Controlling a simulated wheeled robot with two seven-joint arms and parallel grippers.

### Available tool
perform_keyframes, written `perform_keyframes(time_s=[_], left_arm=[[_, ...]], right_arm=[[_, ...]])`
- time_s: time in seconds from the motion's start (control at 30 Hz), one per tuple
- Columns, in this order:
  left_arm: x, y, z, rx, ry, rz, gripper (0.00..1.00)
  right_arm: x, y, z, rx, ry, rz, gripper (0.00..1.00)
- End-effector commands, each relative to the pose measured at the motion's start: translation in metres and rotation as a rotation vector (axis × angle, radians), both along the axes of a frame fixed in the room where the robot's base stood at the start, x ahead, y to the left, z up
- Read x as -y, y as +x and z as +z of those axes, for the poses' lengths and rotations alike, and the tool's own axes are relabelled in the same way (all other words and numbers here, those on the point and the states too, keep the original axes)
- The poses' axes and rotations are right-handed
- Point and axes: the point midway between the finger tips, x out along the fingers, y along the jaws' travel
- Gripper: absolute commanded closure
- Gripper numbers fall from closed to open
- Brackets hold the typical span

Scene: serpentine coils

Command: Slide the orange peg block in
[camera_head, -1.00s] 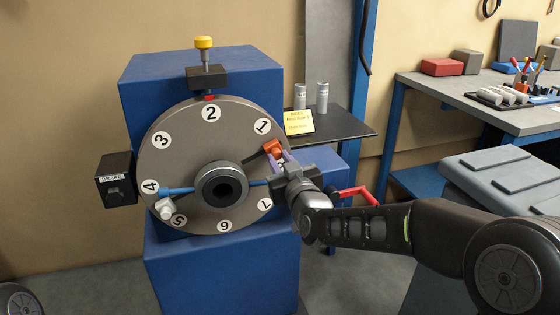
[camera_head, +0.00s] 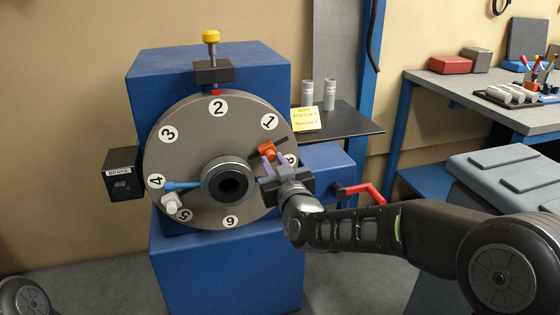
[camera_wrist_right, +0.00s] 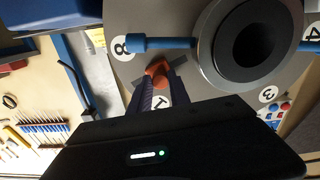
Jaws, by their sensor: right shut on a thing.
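The orange peg block (camera_head: 266,150) is at the right side of the grey numbered disc (camera_head: 205,130), between labels 1 and 8, beside a dark slot-like strip. My right gripper (camera_head: 268,162) is shut on it, coming in from the right. In the right wrist view the orange block (camera_wrist_right: 158,70) sits between the purple fingertips (camera_wrist_right: 160,84), over the dark strip (camera_wrist_right: 178,64). The fingers partly cover the block, and I cannot tell how deep it sits. My left gripper is not in view.
A dark hub (camera_head: 229,184) projects from the disc's middle, close to my right gripper. A blue bar (camera_head: 181,186) lies near label 4, above a white knob (camera_head: 171,203). A yellow-topped plunger (camera_head: 211,42) stands above. A red-handled lever (camera_head: 364,192) is at right.

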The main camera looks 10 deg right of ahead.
Motion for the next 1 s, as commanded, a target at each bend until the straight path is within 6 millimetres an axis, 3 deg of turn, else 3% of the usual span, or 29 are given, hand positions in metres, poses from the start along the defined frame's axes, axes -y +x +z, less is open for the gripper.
perform_keyframes(time_s=[0.07, 0.1, 0.33, 0.67, 1.0], left_arm=[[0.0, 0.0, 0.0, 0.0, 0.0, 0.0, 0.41], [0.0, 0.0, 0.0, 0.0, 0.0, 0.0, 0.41], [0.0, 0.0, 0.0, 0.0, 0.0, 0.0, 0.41], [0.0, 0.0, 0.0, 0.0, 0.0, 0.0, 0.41], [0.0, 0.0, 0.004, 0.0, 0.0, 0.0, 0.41]], right_arm=[[0.002, 0.0, 0.001, 0.001, 0.001, -0.003, 1.0], [0.002, 0.0, 0.001, 0.001, 0.001, -0.004, 0.75], [0.002, 0.0, 0.001, 0.001, 0.001, -0.004, 0.56], [0.002, -0.002, 0.001, 0.001, 0.001, -0.004, 0.55], [0.005, -0.047, 0.002, 0.001, 0.003, -0.003, 0.55]])
